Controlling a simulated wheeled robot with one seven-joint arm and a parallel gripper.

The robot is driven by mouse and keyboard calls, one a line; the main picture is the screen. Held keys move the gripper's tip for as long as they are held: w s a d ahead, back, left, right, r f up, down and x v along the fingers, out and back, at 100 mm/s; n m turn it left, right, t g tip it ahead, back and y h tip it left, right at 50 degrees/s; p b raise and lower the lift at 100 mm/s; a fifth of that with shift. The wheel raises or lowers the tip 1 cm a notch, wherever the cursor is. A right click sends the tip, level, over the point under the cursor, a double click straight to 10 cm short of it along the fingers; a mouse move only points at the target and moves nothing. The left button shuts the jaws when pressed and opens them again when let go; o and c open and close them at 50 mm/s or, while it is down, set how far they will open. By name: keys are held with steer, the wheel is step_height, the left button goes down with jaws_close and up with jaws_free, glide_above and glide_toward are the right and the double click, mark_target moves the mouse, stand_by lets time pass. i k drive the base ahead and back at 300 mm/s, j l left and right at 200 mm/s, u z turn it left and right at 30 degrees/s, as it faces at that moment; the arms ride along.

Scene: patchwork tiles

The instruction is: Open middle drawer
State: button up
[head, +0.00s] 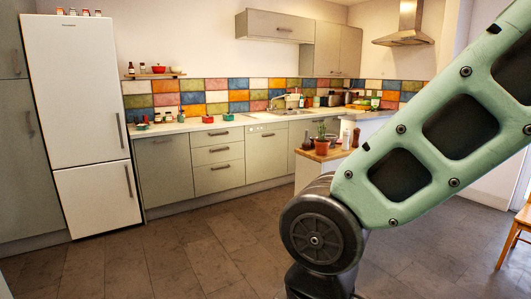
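The middle drawer (217,154) is a grey-green front with a horizontal bar handle.
A white fridge (83,120) stands at the left. A wooden-topped counter (320,154) with a potted plant (322,144) stands at centre right, partly behind my arm. A wooden chair (516,235) is at the right edge. The brown tiled floor (190,245) before the drawers is clear.

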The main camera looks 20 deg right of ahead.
mark_target(204, 155)
steer(key=z, duration=0.15)
steer(key=i+u, duration=0.2)
steer(key=u, duration=0.15)
steer(key=i, duration=3.95)
steer(key=i+z, duration=0.1)
steer(key=i, duration=0.45)
steer(key=i+j+z, duration=0.1)
steer(key=i, duration=0.5)
steer(key=i+j+z, duration=0.1)
steer(key=i, duration=0.45)
steer(key=i+z, duration=0.15)
